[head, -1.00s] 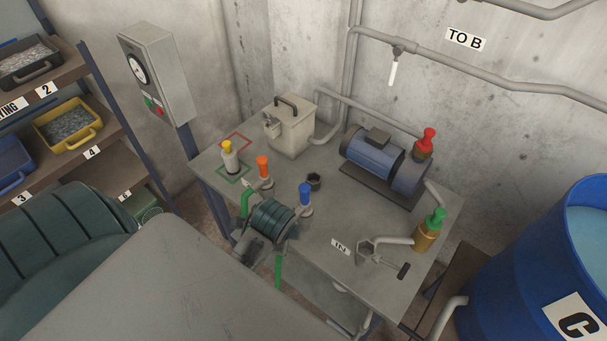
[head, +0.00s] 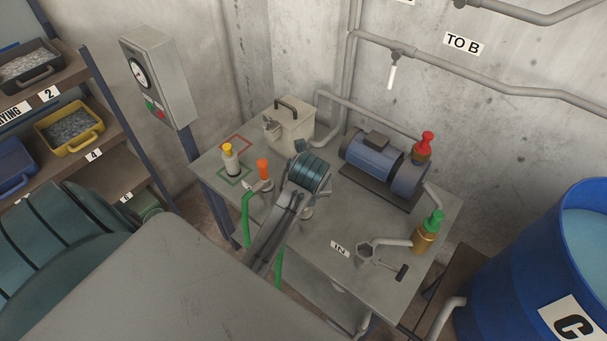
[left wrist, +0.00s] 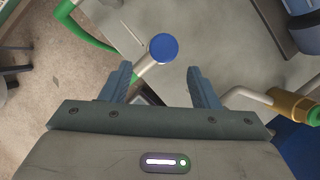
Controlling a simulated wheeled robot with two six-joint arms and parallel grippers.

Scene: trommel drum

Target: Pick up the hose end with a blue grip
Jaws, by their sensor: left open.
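The hose end with a blue grip (left wrist: 163,47) shows in the left wrist view as a round blue cap on a pale stem, just beyond my fingertips and roughly centred between them. My left gripper (left wrist: 159,70) is open, with its two fingers apart and nothing gripped. Another hose end with an orange grip (head: 263,169) stands to the left on the table, near a green hose (head: 246,215). My right gripper is in neither view.
The grey table (head: 325,265) also holds a yellow-capped bottle (head: 231,163), a pale box with a handle (head: 289,128), a blue motor (head: 376,160) and fittings with red (head: 425,143) and green (head: 433,222) tops. A blue barrel (head: 520,260) stands at right.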

